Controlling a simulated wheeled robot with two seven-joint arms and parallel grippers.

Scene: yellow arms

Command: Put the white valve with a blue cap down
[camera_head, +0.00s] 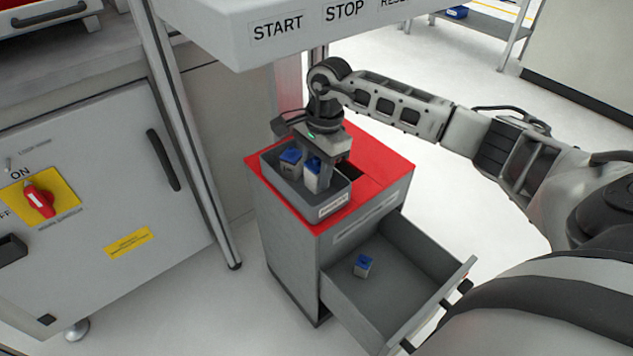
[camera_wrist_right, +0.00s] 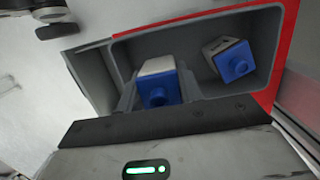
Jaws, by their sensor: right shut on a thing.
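My right gripper (camera_head: 322,172) points down into a grey bin (camera_head: 331,205) and is shut on a white valve with a blue cap (camera_head: 311,178). In the right wrist view this valve (camera_wrist_right: 160,82) sits between the two fingers (camera_wrist_right: 157,92), inside the bin walls. Whether it touches the bin floor cannot be told. A second white valve with a blue cap (camera_head: 290,164) lies in the bin beside it, apart from the gripper, and also shows in the right wrist view (camera_wrist_right: 231,60). A third such valve (camera_head: 363,266) is in the open drawer. My left gripper is not in view.
The bin stands on a red-topped grey cabinet (camera_head: 372,152) whose drawer (camera_head: 400,252) is pulled out. A white panel labelled START and STOP (camera_head: 300,35) overhangs just behind the gripper. A metal post (camera_head: 190,130) and a machine cabinet (camera_head: 100,180) are at left.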

